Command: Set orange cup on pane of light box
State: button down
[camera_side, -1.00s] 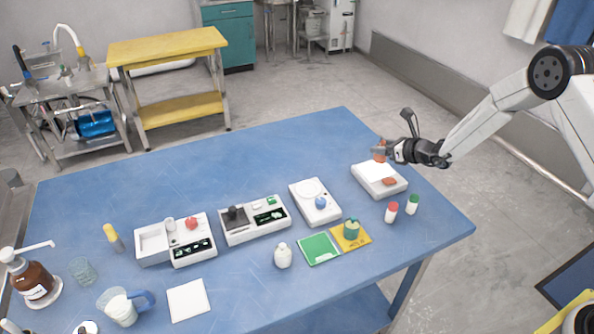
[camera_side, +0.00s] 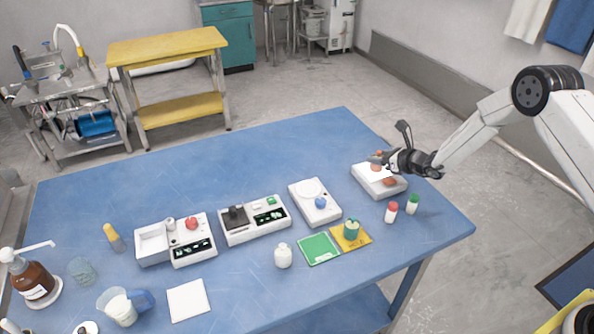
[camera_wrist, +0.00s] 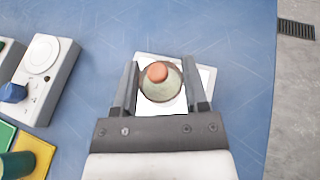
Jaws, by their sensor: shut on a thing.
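My gripper (camera_wrist: 160,88) is shut on the orange cup (camera_wrist: 157,73), a round piece with an orange top and a grey-green body in the wrist view. The cup looks upright between the two fingers. The light box (camera_side: 365,188) is the white box at the right end of the row in the side view. Its white pane (camera_wrist: 204,76) shows below and around the cup in the wrist view. The cup is over the pane, close to it. The fingers hide part of the cup in the side view, and I cannot tell whether it touches the pane.
A white device with a blue knob (camera_side: 320,202) stands left of the light box. Red-capped (camera_side: 391,213) and green-capped (camera_side: 412,205) vials stand in front of it. A green cup (camera_side: 352,230) sits on a yellow pad. The blue table (camera_side: 290,150) is clear behind the row.

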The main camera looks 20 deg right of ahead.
jog(key=shift+f, duration=0.1)
jog(key=shift+c, duration=0.5)
grip_release()
jog(key=shift+r, duration=0.2)
jog(key=v, duration=1.2)
dwell(0.4)
